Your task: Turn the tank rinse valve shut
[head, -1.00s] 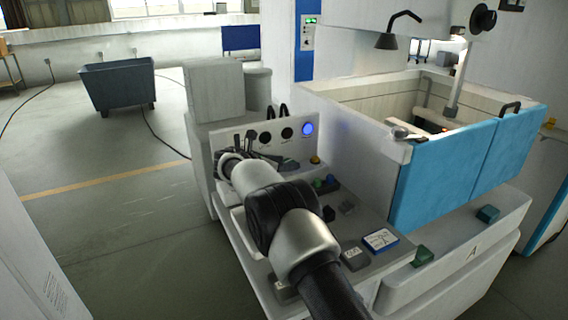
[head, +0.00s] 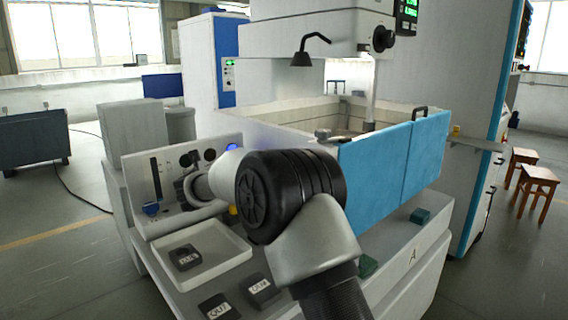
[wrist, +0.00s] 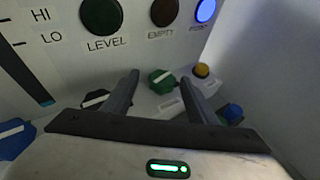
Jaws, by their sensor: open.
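My gripper (wrist: 160,78) is open, its two dark fingers pointing toward the machine's control panel. In the wrist view a green knob (wrist: 161,82) with a white mark shows between the fingertips, slightly beyond them; I cannot tell whether they touch it. Another blue knob (wrist: 13,140) with a white bar is at the left edge. A dark knob (wrist: 95,98) is partly hidden by the left finger. No readable label identifies the tank rinse valve. My arm hides part of the panel in the head view.
The upright panel (wrist: 60,75) carries a HI/LO gauge and LEVEL and EMPTY lamps; a blue lamp (wrist: 205,10) is lit. A white tray (head: 222,264) holds a dark block. Blue tank doors (head: 385,170) stand to the right. The floor at the left is open.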

